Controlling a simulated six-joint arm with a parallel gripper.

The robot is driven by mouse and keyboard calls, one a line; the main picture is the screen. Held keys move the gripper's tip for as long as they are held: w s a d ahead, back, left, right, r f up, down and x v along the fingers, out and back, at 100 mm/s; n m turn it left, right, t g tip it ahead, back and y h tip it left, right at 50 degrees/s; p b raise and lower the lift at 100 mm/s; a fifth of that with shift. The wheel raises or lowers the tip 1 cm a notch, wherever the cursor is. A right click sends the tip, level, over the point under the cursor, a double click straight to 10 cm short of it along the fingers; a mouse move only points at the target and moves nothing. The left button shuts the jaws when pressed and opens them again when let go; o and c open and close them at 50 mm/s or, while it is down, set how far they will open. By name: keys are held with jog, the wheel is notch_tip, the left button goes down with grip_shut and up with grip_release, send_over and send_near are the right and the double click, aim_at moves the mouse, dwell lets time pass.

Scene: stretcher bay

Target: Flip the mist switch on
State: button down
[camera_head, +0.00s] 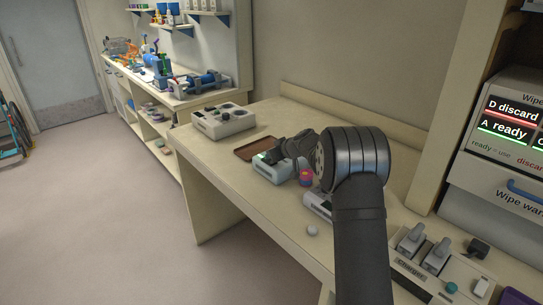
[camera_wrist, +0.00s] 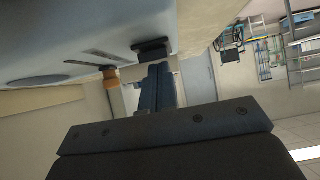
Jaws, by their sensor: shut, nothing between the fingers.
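A pale teal device box (camera_head: 273,171) stands on the bench in the head view, partly hidden by my gripper. My gripper (camera_head: 272,158) is dark and reaches over this box from the right. In the wrist view a pale blue-grey housing (camera_wrist: 75,35) fills the upper left, seen tilted and close. It carries a black switch-like part (camera_wrist: 151,48) and a tan knob (camera_wrist: 110,78). My gripper (camera_wrist: 160,75) is shut and empty, its fingertips just beside the black part. I cannot tell whether they touch it, read its label or see its position.
A beige control box (camera_head: 223,121) and a brown tray (camera_head: 257,148) lie beyond my gripper. A pink and yellow item (camera_head: 306,177), a grey-white device (camera_head: 318,205) and a small pale ball (camera_head: 312,230) are nearer. A charger (camera_head: 420,262) stands at the front right.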

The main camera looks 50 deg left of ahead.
jog(key=r, duration=0.3)
jog(key=shift+a+r, duration=0.3)
jog(key=d+r, duration=0.6)
jog(key=r, duration=0.2)
jog(key=shift+r, duration=0.2)
jog(key=shift+a, duration=0.1)
jog(key=shift+f, duration=0.1)
jog(key=a+f, duration=0.1)
jog(key=f, duration=0.1)
jog(key=a+f, duration=0.4)
jog(key=shift+f, duration=0.3)
jog(key=shift+w, duration=0.1)
jog(key=v, duration=0.5)
jog(key=shift+d, duration=0.2)
